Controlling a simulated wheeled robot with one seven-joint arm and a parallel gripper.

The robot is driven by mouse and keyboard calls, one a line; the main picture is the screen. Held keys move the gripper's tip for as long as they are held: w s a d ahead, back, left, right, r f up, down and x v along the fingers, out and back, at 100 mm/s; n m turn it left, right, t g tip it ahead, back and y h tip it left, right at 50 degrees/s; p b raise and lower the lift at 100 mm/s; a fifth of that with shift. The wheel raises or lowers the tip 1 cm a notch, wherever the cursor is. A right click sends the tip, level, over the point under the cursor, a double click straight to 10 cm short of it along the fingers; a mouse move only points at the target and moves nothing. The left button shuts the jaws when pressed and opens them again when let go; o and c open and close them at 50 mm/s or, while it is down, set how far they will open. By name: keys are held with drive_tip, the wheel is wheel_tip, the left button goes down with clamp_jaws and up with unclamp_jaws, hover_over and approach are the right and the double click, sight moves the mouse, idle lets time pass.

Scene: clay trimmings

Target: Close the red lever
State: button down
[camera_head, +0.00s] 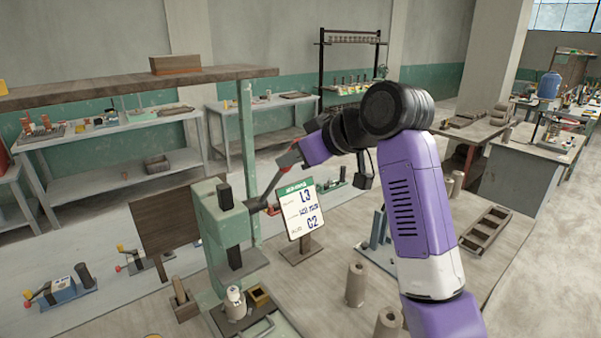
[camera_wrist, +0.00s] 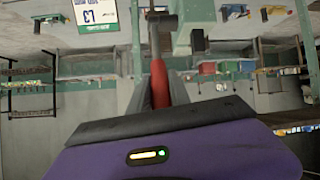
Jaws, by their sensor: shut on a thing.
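The red lever (camera_head: 272,185) is on the green press (camera_head: 222,225) in the head view. Its dark shaft slants up and right from the press head to a red grip. My gripper (camera_head: 291,156) is at the upper end of the lever and is shut on the red grip. In the wrist view, the red grip (camera_wrist: 159,82) lies between the two fingers of my gripper (camera_wrist: 160,92). The fingers and my arm hide part of the grip in the head view.
A sign board (camera_head: 300,208) stands just right of the press, close to the lever. A white bottle (camera_head: 234,303) and a small wooden box (camera_head: 259,295) are at the press's foot. Clay cylinders (camera_head: 356,285) stand on the table near my arm. A green post (camera_head: 248,150) rises behind the press.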

drive_tip(key=shift+g+h, duration=0.7)
drive_tip(key=shift+g, duration=0.1)
drive_tip(key=shift+w+a+r, duration=0.55)
drive_tip(key=shift+w+r, duration=0.1)
drive_tip(key=shift+w, duration=0.15)
drive_tip(key=shift+w+a+r, duration=0.55)
drive_tip(key=shift+w+r, duration=0.1)
drive_tip(key=shift+w, duration=0.1)
drive_tip(key=shift+r, duration=0.1)
drive_tip(key=c, duration=1.2)
unclamp_jaws()
drive_tip(key=shift+w, duration=0.1)
drive_tip(key=shift+d, duration=0.1)
drive_tip(key=b+v, duration=0.2)
drive_tip(key=v, duration=0.5)
drive_tip(key=shift+s+r+b, duration=0.15)
drive_tip(key=shift+s+b, duration=0.1)
drive_tip(key=shift+b, duration=0.1)
